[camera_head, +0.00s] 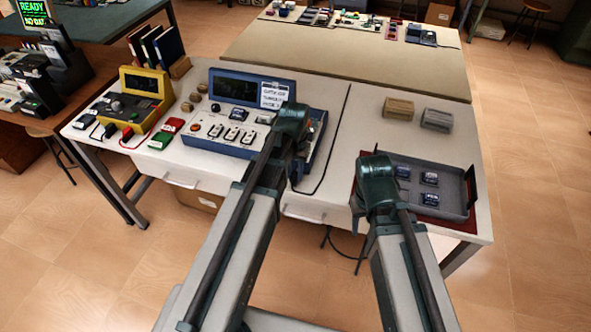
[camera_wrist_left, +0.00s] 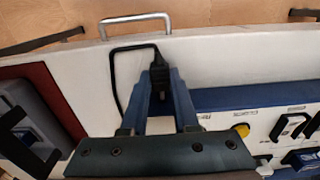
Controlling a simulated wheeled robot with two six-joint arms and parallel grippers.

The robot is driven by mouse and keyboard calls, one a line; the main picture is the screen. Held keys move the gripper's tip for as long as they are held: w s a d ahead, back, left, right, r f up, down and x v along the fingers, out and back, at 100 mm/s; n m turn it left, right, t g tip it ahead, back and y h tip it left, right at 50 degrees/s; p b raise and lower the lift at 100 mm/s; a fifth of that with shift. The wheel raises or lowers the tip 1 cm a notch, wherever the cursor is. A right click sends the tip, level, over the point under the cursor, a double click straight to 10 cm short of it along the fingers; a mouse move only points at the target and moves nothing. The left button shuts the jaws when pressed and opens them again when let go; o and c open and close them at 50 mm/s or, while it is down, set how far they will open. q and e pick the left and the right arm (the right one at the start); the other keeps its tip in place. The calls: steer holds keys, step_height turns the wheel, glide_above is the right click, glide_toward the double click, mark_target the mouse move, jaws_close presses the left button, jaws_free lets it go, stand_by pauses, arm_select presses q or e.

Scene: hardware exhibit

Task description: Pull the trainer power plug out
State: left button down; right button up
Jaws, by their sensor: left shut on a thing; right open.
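The trainer is a blue-and-white console (camera_head: 215,133) with a dark screen, at the left-middle of the bench. Its blue edge and panel (camera_wrist_left: 232,103) also show at the right in the left wrist view. My left gripper (camera_head: 295,125) is over the trainer's right end. In the left wrist view its blue fingers (camera_wrist_left: 159,92) are shut on a black power plug (camera_wrist_left: 157,76). A black cord (camera_wrist_left: 114,76) loops left from the plug. I cannot tell whether the plug sits in its socket. My right gripper (camera_head: 378,182) is open above the left side of a grey tray.
The grey tray (camera_head: 445,172) holds several small blue modules and lies on a red mat. Two small blocks (camera_head: 398,108) stand behind it. A yellow meter (camera_head: 140,100) and books (camera_head: 160,45) stand at the left. The bench between trainer and tray is mostly clear, apart from the cord.

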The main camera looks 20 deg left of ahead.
mark_target(294, 177)
arm_select(q)
steer(key=c, duration=0.6)
jaws_free()
steer(key=shift+s, duration=0.15)
steer(key=shift+c, duration=0.2)
steer(key=shift+r, duration=0.15)
step_height(294, 177, up, 14)
steer(key=p, duration=1.4)
steer(key=shift+f, duration=0.25)
steer(key=s+d+m+y, duration=0.1)
steer(key=s+d+m, duration=0.2)
steer(key=s+d, duration=0.7)
steer(key=s, duration=0.3)
steer(key=shift+d, duration=0.25)
